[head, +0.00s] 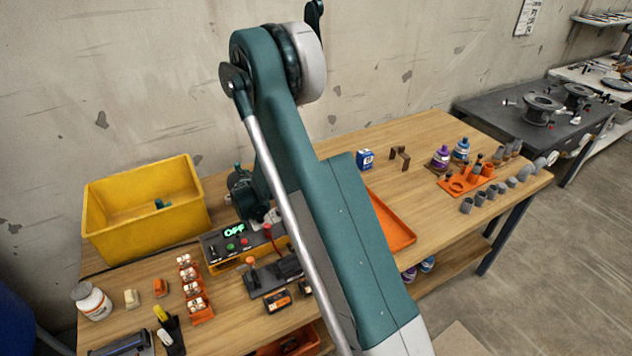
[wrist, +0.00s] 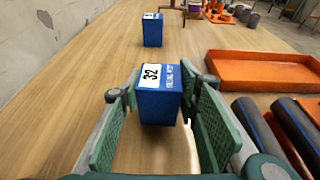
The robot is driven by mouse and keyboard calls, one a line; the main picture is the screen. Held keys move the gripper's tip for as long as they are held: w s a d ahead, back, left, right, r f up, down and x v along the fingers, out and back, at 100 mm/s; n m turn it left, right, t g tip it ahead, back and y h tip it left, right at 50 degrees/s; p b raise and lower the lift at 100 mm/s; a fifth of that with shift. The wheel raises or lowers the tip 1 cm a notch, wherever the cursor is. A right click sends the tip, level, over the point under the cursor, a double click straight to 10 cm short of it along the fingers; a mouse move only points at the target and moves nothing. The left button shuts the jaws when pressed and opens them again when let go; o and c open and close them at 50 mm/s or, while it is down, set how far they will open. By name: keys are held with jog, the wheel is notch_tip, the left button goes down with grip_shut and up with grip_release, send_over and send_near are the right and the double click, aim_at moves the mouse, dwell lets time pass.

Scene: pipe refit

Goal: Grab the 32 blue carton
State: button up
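The blue carton marked 32 (wrist: 160,105) stands upright on the wooden table in the wrist view. My gripper (wrist: 161,92) is open, with one green finger pad on each side of the carton. Gaps show between the pads and the carton's sides, and the carton is not held. In the head view my arm covers this area, so I cannot make out the 32 carton or my fingertips there.
A second blue carton (wrist: 152,30) stands farther along the table; its label is too small to read. An orange tray (wrist: 265,72) lies to the right, with dark pipes (wrist: 262,135) nearer. Left of the cartons is clear. A yellow bin (head: 140,225) stands at left in the head view.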

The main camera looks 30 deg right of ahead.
jog(key=c, duration=0.3)
jog(key=shift+c, duration=0.2)
jog(key=shift+r+p, duration=1.25)
jog(key=shift+r, duration=3.8)
